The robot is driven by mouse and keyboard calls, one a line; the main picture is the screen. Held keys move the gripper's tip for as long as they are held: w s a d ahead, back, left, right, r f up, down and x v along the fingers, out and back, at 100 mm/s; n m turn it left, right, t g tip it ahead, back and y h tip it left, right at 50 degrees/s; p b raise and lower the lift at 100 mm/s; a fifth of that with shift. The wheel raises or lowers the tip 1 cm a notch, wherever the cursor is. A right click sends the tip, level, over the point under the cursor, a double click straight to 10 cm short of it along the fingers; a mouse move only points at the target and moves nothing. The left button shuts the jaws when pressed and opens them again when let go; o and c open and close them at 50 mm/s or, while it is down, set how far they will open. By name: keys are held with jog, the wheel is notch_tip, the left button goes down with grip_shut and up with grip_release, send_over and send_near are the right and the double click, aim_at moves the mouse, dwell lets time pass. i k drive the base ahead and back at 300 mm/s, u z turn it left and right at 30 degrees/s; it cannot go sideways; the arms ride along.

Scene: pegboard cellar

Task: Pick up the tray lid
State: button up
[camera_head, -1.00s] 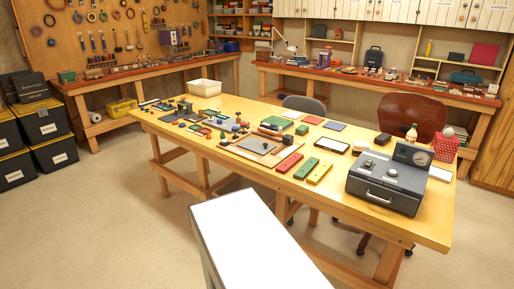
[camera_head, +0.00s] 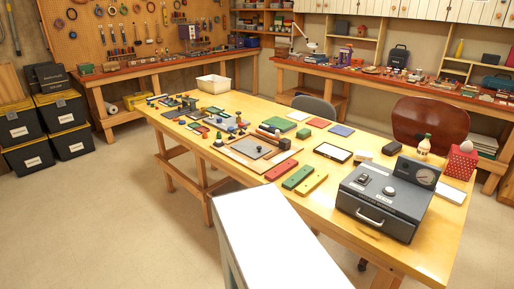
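A flat grey plate (camera_head: 245,148) with a small dark spot on it lies on a shallow tan tray (camera_head: 274,162) at the middle of the wooden worktable. It looks most like the tray lid, but it is too small here to be sure. A brown block and a dark reddish bar lie along the tray's back right edge. A small dark green-topped knob-shaped piece stands at its left corner. My gripper is in no part of this view, so its state is hidden.
The worktable (camera_head: 453,228) also bears a grey metal box (camera_head: 378,199) with a gauge, red, green and yellow bars in front, small parts at left, and a white bin (camera_head: 212,83). Chairs stand behind it. The floor (camera_head: 110,215) at left is clear.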

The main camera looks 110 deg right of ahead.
aim_at(254, 150)
jog(key=u, duration=0.1)
jog(key=k, duration=1)
jog(key=z, duration=1.75)
jog(key=i, duration=1)
jog(key=z, duration=0.05)
jog(key=k, duration=0.15)
jog(key=z, duration=0.1)
